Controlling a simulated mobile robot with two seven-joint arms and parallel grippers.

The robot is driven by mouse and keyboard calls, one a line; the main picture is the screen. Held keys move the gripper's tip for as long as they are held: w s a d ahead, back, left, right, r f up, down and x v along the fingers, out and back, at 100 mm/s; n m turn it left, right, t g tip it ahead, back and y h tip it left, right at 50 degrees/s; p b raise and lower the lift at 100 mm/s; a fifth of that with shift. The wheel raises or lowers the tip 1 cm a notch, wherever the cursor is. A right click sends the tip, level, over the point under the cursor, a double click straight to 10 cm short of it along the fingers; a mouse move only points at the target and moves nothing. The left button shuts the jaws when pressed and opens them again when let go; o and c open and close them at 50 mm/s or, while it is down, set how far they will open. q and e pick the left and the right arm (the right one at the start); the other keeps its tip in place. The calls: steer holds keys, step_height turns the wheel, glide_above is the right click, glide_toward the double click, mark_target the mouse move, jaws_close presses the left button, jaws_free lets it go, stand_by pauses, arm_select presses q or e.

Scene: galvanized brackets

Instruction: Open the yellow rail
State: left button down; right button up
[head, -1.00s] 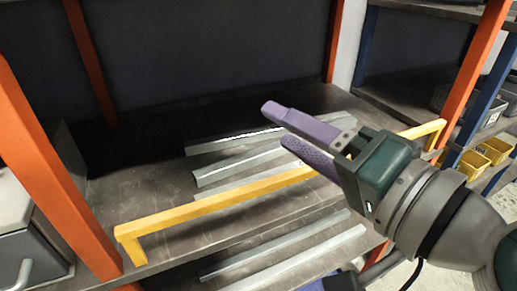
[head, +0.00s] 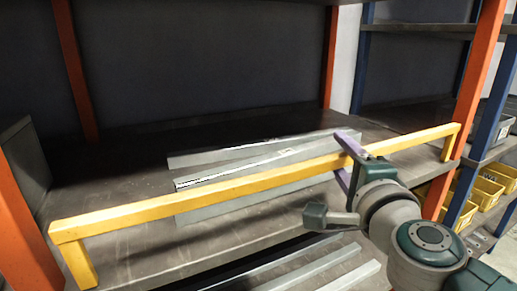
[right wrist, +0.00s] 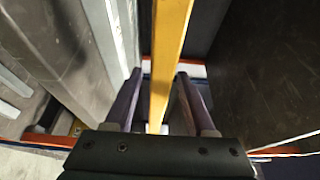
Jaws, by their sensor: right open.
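The yellow rail (head: 220,188) runs across the front of the shelf between the orange posts, with a leg bent down at each end. My right gripper (head: 347,160) is at the right part of the rail, its purple fingers open on either side of the bar. In the right wrist view the rail (right wrist: 168,60) passes between the two open fingers (right wrist: 160,80), with gaps visible beside it. A short stretch of the rail is hidden by the gripper in the head view. My left gripper is not in view.
Several galvanized brackets (head: 245,173) lie on the shelf (head: 115,180) behind and under the rail. More long metal strips (head: 315,270) lie on a lower level. Orange posts (head: 468,90) stand at both sides. Yellow bins (head: 487,192) sit on the rack at right.

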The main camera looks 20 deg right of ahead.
steer(key=shift+x, duration=1.05)
jaws_close()
stand_by(0.7)
